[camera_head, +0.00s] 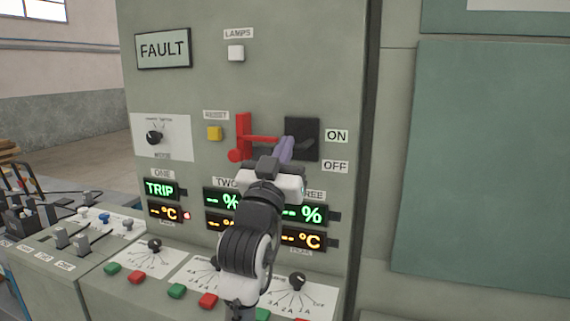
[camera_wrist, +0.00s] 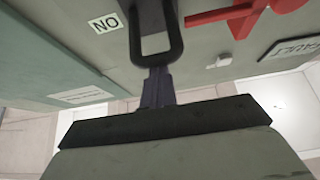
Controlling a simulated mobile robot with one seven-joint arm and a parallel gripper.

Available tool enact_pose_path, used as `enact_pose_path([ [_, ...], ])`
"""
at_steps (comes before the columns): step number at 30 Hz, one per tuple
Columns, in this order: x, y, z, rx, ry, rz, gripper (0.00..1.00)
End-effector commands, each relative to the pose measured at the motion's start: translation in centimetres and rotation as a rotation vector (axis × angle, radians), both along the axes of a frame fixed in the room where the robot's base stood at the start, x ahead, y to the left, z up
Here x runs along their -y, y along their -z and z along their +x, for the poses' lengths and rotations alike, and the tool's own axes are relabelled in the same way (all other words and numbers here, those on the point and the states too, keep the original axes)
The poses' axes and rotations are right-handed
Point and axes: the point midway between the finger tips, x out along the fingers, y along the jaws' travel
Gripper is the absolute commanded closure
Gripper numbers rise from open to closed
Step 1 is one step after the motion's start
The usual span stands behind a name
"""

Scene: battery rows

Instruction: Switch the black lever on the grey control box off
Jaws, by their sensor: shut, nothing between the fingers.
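The grey control box (camera_head: 300,75) is a tall panel filling the middle of the head view. Its black lever sits on a black plate (camera_head: 304,127), with the ON label (camera_head: 337,136) and the OFF label (camera_head: 335,166) at the right. In the wrist view the lever's black looped handle (camera_wrist: 176,48) shows beside the inverted ON label (camera_wrist: 106,23). My gripper (camera_head: 287,147) is shut and empty. Its purple-grey fingers (camera_wrist: 157,82) are at the end of the loop; contact is unclear. My fingers partly hide the lever in the head view, so its exact position is unclear there.
A red handle (camera_head: 243,138) projects just left of the lever, close to my gripper. A yellow button (camera_head: 214,133) and a black rotary knob (camera_head: 154,138) are farther left. Lit displays (camera_head: 302,214) and a sloped console with knobs and buttons lie below. A green panel (camera_head: 490,160) is at the right.

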Motion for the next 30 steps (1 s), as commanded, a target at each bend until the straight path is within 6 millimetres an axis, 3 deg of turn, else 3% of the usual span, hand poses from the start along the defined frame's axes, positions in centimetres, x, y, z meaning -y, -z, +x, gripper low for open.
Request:
enact_pose_path([
  [1, 0.1, 1.6, 0.1, 0.028, 0.002, -0.01, 1.0],
  [4, 0.1, 2.1, 0.2, 0.091, 0.002, -0.032, 1.0],
  [30, 0.2, 4.1, 0.6, 0.09, 0.002, -0.031, 1.0],
])
